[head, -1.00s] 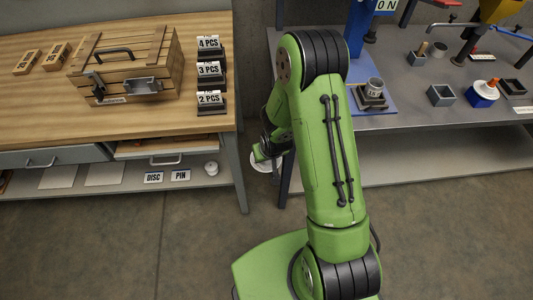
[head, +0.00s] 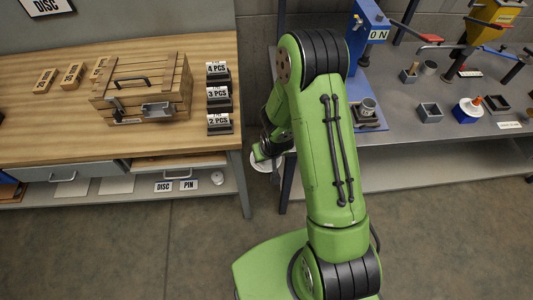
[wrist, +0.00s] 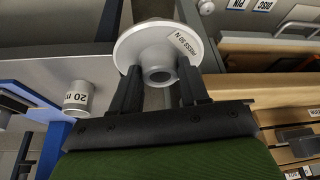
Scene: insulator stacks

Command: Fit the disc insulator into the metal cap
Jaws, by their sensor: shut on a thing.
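In the head view, only part of the disc (head: 263,165) shows, held low between the two benches behind my arm. The metal cap (head: 367,106) is a grey cup in a dark holder on the blue press base, upright on the right bench. In the wrist view, a grey cup with a "20" label (wrist: 78,98) appears left of my gripper, apart from the disc.
The blue press (head: 366,35) stands over the right bench (head: 400,150). Small boxes and a blue holder (head: 467,110) lie farther right. The left bench (head: 70,140) carries a wooden crate (head: 150,88) and several count signs. A narrow gap separates the benches.

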